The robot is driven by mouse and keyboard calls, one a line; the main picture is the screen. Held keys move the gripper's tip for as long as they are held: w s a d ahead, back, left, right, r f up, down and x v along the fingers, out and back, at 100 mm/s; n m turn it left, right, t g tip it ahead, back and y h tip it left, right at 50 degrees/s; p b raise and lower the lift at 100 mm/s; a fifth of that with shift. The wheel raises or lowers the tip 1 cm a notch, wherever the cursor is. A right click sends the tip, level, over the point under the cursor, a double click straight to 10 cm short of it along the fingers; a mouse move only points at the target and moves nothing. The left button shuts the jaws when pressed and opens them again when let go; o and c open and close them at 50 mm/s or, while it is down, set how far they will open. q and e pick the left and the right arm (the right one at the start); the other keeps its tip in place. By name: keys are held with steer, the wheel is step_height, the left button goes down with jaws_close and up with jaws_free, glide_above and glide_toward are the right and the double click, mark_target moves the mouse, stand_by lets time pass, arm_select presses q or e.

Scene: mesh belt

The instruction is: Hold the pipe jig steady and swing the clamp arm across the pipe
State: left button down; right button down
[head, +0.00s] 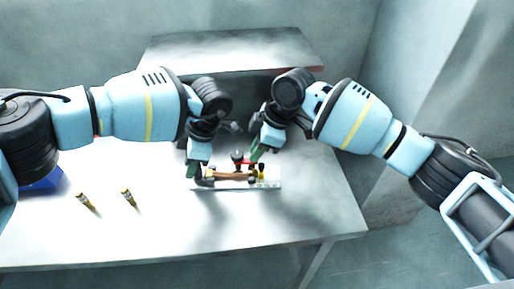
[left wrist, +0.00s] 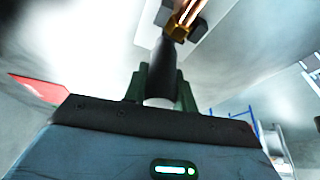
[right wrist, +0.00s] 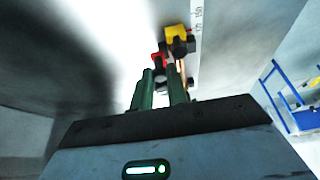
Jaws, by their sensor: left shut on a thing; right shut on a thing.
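The pipe jig (head: 215,186) is a pale base plate near the middle of the white table. A copper pipe (head: 228,176) lies along it in dark supports, and shows in the left wrist view (left wrist: 186,14). My left gripper (head: 198,174) is shut on a dark upright handle (left wrist: 164,65) at the jig's left end. My right gripper (head: 257,155) is shut at the red clamp arm (right wrist: 157,60), above the jig's right part. Its fingers hide the grasped part. A yellow block (right wrist: 177,34) stands beside the pipe. Whether the arm touches the pipe cannot be told.
Two small yellow-and-dark tubes (head: 86,201) (head: 129,198) lie on the table (head: 150,225) left of the jig. A blue bin (head: 42,182) sits at the far left, partly behind my arm. A raised shelf (head: 235,48) stands behind. The table's front is clear.

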mark_target(248, 162)
steer(key=shift+s, duration=0.1)
steer(key=m, duration=0.1)
steer(key=s+m+t, duration=0.1)
steer(key=m, duration=0.1)
steer(key=shift+s+a+m, duration=0.25)
steer(key=shift+m, duration=0.05)
steer(key=m, duration=0.1)
steer(key=s+a+m+t+h, duration=0.1)
steer(key=m, duration=0.1)
steer(key=shift+s+m+t, duration=0.2)
steer(key=shift+m+t, duration=0.1)
steer(key=m, duration=0.1)
steer(key=a+m+h, duration=0.1)
steer(key=m, duration=0.1)
steer(key=shift+s+t, duration=0.4)
steer(key=shift+s+a+m+t+h, duration=0.15)
steer(key=shift+a+m+h, duration=0.1)
steer(key=shift+m, duration=0.5)
steer(key=shift+s+a+m+t+h, duration=0.15)
steer(key=shift+a+m+h, duration=0.1)
steer(key=shift+m, duration=0.5)
steer(key=shift+w, duration=0.1)
steer(key=c, duration=1.4)
jaws_free()
steer(key=shift+r, duration=0.15)
